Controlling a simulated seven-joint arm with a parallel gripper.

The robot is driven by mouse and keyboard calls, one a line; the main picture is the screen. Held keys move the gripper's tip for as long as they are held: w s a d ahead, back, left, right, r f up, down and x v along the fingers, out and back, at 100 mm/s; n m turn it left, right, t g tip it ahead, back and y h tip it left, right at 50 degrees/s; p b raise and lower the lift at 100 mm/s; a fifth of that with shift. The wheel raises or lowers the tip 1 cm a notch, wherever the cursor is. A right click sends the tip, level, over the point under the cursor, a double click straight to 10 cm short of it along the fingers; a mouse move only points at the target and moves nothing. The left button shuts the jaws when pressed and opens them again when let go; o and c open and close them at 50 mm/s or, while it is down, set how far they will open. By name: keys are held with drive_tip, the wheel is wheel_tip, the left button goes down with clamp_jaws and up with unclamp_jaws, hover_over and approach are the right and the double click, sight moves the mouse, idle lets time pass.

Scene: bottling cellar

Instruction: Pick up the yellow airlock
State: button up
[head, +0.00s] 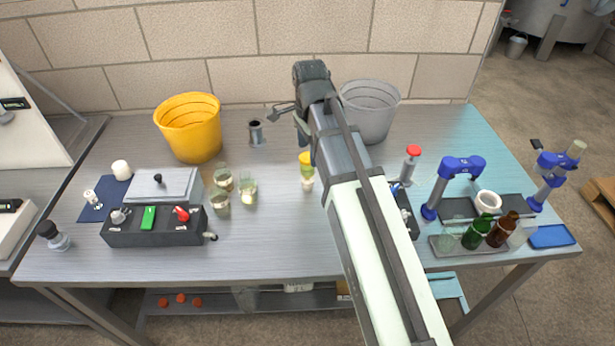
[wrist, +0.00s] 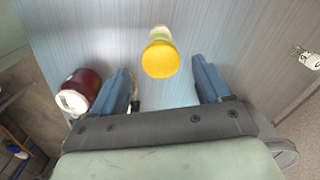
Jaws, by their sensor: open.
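The yellow airlock (head: 306,166) stands on the workbench near its middle, just left of my arm in the head view. It has a yellow top and a paler, clear lower part. In the wrist view its round yellow top (wrist: 160,60) faces the camera. My gripper (wrist: 161,68) is open, with one blue-grey finger on each side of the airlock in that picture and a gap to both. I cannot tell how far the fingertips are above it. My arm hides most of the gripper in the head view.
A yellow bucket (head: 190,128) and several glasses (head: 248,188) stand to the left. A grey bucket (head: 371,108) is behind my arm. A red-topped tool (head: 411,163) and bottles on a tray are to the right. A dark red object (wrist: 79,90) lies close outside the left finger.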

sight(308, 166)
drive_tip(key=shift+a+f, duration=0.2)
drive_tip(key=shift+f, duration=3.25)
drive_tip(key=shift+c, duration=0.2)
drive_tip(key=c, duration=1.1)
